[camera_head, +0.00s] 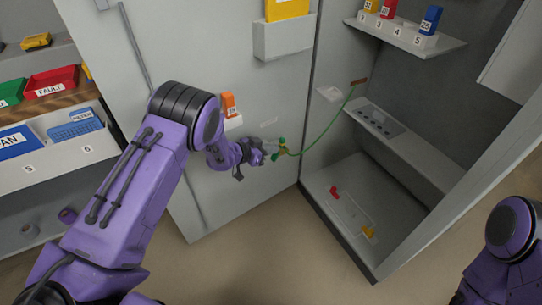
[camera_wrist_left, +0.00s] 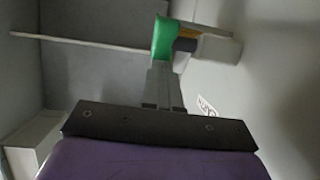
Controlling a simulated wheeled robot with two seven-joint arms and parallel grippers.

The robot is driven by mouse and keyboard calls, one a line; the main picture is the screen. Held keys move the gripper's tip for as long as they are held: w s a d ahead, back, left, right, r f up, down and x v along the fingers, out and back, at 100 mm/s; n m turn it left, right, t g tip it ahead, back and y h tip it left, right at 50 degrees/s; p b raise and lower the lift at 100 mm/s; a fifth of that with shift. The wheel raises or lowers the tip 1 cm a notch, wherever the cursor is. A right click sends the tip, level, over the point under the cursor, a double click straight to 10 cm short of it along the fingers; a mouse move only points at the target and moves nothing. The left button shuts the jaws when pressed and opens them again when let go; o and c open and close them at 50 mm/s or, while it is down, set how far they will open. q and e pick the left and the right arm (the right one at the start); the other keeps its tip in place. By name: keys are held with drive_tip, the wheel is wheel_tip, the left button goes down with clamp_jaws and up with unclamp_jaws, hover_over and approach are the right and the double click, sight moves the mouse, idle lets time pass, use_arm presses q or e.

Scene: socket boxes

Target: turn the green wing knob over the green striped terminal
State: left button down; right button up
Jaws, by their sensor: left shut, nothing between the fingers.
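The green wing knob (camera_head: 282,142) is a small green piece on the grey cabinet front, just beyond my left gripper (camera_head: 264,154). My left gripper is shut with nothing between its fingers. In the left wrist view the green knob (camera_wrist_left: 163,38) stands right at the tips of the shut fingers (camera_wrist_left: 163,85); whether they touch cannot be told. A yellow-orange part (camera_wrist_left: 188,34) and a dark grey cylinder (camera_wrist_left: 186,45) show beside it. A green cable (camera_head: 325,128) runs from there up to the right. The terminal's stripes cannot be made out. My right gripper is out of view.
An open cabinet bay to the right holds a shelf (camera_head: 425,38) with numbered coloured blocks and a grey ledge (camera_head: 400,148). Red (camera_head: 334,192) and yellow (camera_head: 369,232) pieces lie on its floor. An orange block (camera_head: 228,104) sits left of the knob. Bins (camera_head: 50,82) stand far left.

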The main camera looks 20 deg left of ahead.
drive_tip(key=shift+w+d+r+p, duration=0.15)
drive_tip(key=shift+w+r+p, duration=0.05)
drive_tip(key=shift+r+p, duration=0.8)
idle(1.3)
